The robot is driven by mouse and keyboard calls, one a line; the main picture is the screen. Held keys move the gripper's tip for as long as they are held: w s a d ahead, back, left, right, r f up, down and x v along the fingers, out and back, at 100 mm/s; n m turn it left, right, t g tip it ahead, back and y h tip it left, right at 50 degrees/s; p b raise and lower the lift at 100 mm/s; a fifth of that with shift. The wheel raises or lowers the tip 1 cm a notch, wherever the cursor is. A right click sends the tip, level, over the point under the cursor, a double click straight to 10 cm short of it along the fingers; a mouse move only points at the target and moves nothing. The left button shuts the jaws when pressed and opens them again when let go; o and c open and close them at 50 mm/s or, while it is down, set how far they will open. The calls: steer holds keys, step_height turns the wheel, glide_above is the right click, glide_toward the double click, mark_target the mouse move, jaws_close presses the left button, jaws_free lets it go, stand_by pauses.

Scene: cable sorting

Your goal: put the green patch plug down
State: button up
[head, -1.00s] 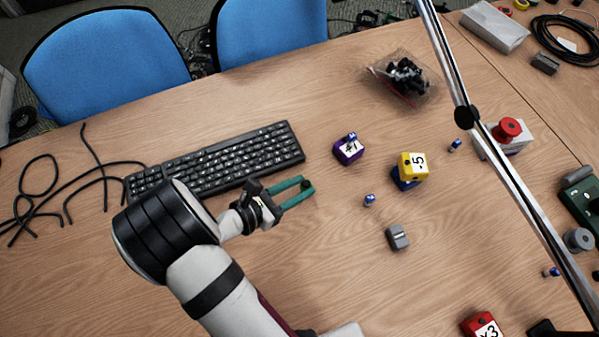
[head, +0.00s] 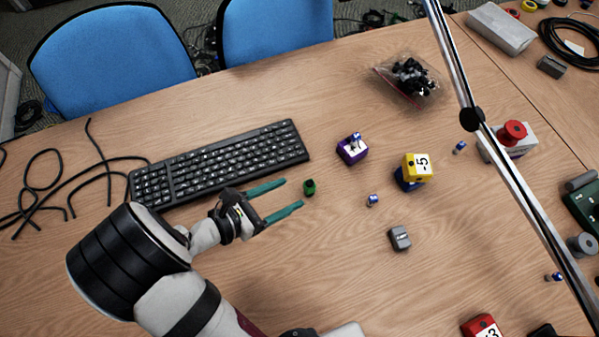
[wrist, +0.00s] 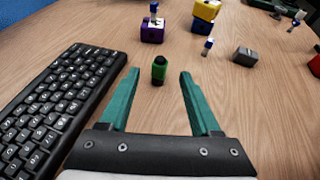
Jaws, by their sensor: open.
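The green patch plug (head: 309,187) stands on the wooden table to the right of the keyboard. It looks upright, with a dark top, and also shows in the wrist view (wrist: 159,69). My gripper (head: 294,193) has two teal fingers, spread wide and empty. In the wrist view my gripper (wrist: 160,73) has the plug between and just beyond its fingertips, touching neither finger.
A black keyboard (head: 220,161) lies close to my gripper's left. A purple block (head: 352,150), a yellow block (head: 416,166) on a blue one, a small blue-and-white plug (head: 373,200) and a grey block (head: 400,238) stand to the right.

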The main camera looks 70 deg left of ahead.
steer(key=v, duration=0.6)
steer(key=shift+s+r, duration=0.2)
steer(key=shift+s, duration=0.1)
steer(key=shift+d, duration=0.1)
